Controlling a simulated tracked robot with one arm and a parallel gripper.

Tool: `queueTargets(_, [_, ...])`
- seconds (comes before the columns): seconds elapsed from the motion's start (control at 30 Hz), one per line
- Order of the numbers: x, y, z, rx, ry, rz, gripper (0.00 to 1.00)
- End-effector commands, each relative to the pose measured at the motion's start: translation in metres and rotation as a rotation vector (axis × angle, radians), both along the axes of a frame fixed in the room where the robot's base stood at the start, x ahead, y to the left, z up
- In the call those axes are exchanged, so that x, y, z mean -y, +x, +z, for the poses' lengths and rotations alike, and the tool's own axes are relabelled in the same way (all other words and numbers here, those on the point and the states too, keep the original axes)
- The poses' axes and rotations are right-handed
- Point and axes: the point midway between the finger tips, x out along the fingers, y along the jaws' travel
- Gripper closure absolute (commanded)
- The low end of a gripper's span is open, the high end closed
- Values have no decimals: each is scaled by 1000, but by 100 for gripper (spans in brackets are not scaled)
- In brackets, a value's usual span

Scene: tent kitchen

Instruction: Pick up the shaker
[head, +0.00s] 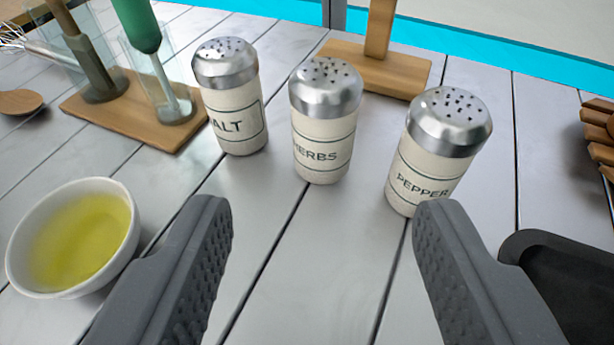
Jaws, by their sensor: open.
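Three cream shakers with perforated silver caps stand upright in a row on the white plank table. The left salt shaker (236,110) has its label partly turned away, reading "ALT". The middle shaker (324,130) is labelled "HERBS". The right shaker (425,165) is labelled "PEPPER", and its lower right edge is close to or behind my right fingertip in the picture. My gripper (325,215) is open and empty, with its two grey ridged fingers spread in front of the row. The herbs shaker appears beyond the gap between the fingertips.
A white bowl of yellow liquid (72,238) sits left of my left finger. A wooden board (125,120) with utensils in clear holders stands back left. A wooden stand (375,72) is behind the shakers. A black object (570,275) lies at the right.

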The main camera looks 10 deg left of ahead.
Motion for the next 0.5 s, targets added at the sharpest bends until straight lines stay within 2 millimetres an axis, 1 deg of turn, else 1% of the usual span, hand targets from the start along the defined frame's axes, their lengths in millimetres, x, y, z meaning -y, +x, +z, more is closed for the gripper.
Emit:
queueTargets(0.17, [-3,12,-6,-1,0,2,49])
queueTargets(0.37, [-5,38,-15,-1,0,2,49])
queueTargets(0.5, [-7,56,-24,-5,-1,2,49])
